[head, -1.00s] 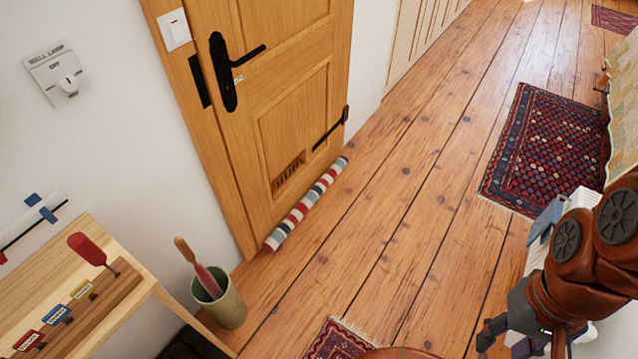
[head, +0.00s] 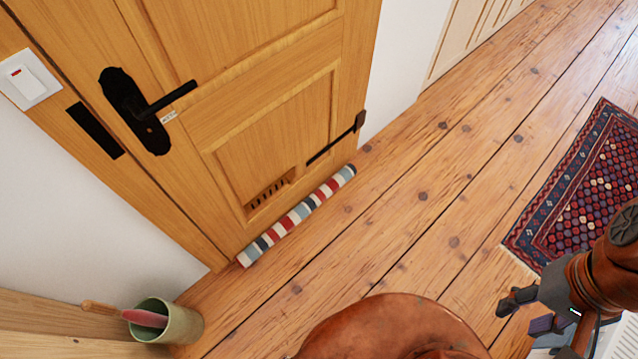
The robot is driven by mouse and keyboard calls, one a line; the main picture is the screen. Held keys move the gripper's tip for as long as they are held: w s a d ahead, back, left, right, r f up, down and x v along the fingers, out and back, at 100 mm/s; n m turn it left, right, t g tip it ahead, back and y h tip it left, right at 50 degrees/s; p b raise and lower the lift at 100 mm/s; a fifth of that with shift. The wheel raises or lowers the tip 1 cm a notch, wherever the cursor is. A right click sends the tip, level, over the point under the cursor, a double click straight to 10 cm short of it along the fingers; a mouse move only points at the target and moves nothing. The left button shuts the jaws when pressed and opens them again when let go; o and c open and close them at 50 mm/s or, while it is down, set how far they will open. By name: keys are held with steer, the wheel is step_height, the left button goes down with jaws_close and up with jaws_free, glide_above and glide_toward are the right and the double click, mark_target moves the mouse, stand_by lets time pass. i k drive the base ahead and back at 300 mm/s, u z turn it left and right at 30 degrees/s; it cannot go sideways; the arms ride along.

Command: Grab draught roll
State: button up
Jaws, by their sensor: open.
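The draught roll (head: 297,217) is a long striped tube in red, white, blue and dark bands. It lies on the plank floor along the foot of the closed wooden door (head: 285,110), below a small slotted vent. My gripper (head: 508,312) is at the lower right, dark and partly cut off by the frame edge. It is open and well apart from the roll, with bare floor between them. I see nothing held in it.
A green pot (head: 178,322) with a red-bladed, wooden-handled tool stands at the lower left beside a wooden surface (head: 50,318). A patterned rug (head: 580,190) lies at the right. The plank floor (head: 400,235) in front of the roll is clear.

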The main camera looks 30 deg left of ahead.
mark_target(290, 221)
steer(key=i, duration=1.65)
steer(key=u, duration=4.4)
